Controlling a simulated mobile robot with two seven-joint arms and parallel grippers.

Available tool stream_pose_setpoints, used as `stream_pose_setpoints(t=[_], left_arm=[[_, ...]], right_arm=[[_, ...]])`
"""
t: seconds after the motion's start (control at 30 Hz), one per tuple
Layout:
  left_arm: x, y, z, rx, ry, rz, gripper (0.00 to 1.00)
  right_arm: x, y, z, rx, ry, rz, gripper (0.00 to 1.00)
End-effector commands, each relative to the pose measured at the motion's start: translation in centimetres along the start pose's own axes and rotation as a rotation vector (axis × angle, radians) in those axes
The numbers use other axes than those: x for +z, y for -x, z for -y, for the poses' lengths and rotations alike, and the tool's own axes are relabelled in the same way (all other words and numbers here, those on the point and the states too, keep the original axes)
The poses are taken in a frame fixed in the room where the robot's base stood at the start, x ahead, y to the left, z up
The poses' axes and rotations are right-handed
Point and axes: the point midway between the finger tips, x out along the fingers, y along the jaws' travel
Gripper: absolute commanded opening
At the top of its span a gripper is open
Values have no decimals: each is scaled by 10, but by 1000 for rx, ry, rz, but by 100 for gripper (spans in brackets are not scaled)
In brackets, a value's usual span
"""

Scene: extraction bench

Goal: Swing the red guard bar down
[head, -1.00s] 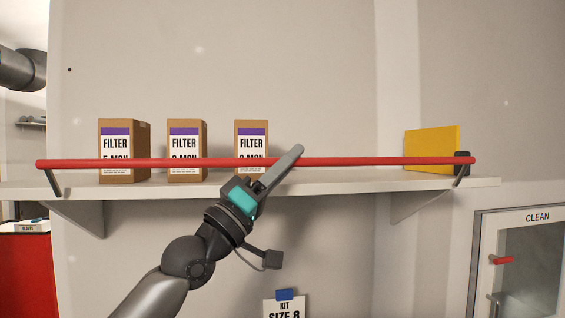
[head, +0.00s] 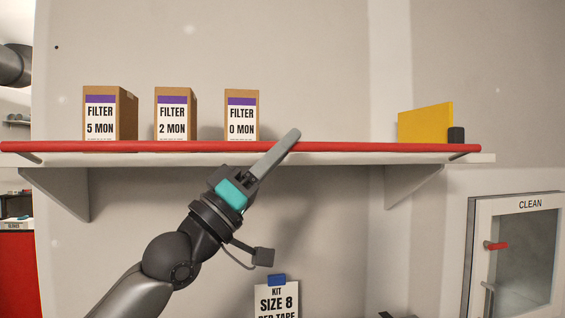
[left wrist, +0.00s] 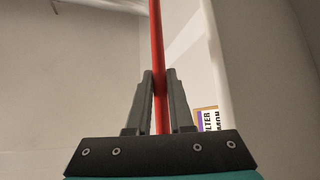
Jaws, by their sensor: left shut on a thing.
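The red guard bar (head: 380,147) runs level along the front of the shelf, at about the height of the shelf's front edge. Its right end meets a short arm near a black block (head: 456,135). My left gripper (head: 281,150) reaches up from below and is shut on the bar, right of the filter boxes. In the left wrist view the bar (left wrist: 156,40) passes between the two gripper fingers (left wrist: 160,95). My right gripper is not in view.
Filter boxes labelled 5 MON (head: 106,115), 2 MON (head: 173,115) and 0 MON (head: 241,115) stand on the white shelf (head: 330,159). A yellow panel (head: 425,122) stands at the shelf's right. A SIZE 8 kit card (head: 276,302) hangs below; a CLEAN cabinet (head: 530,204) is at lower right.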

Motion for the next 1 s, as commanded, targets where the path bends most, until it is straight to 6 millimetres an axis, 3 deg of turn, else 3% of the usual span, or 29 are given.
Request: stream_pose_setpoints(t=[0.1, 0.33, 0.8, 1.0], left_arm=[[6, 7, 3, 52, -64, 3, 0], [10, 11, 4, 160, -165, 1, 0], [22, 21, 10, 384, -385, 1, 0], [26, 25, 13, 385, -383, 0, 0]], right_arm=[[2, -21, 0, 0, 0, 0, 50], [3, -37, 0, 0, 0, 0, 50], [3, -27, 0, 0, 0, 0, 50], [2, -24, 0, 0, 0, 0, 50]])
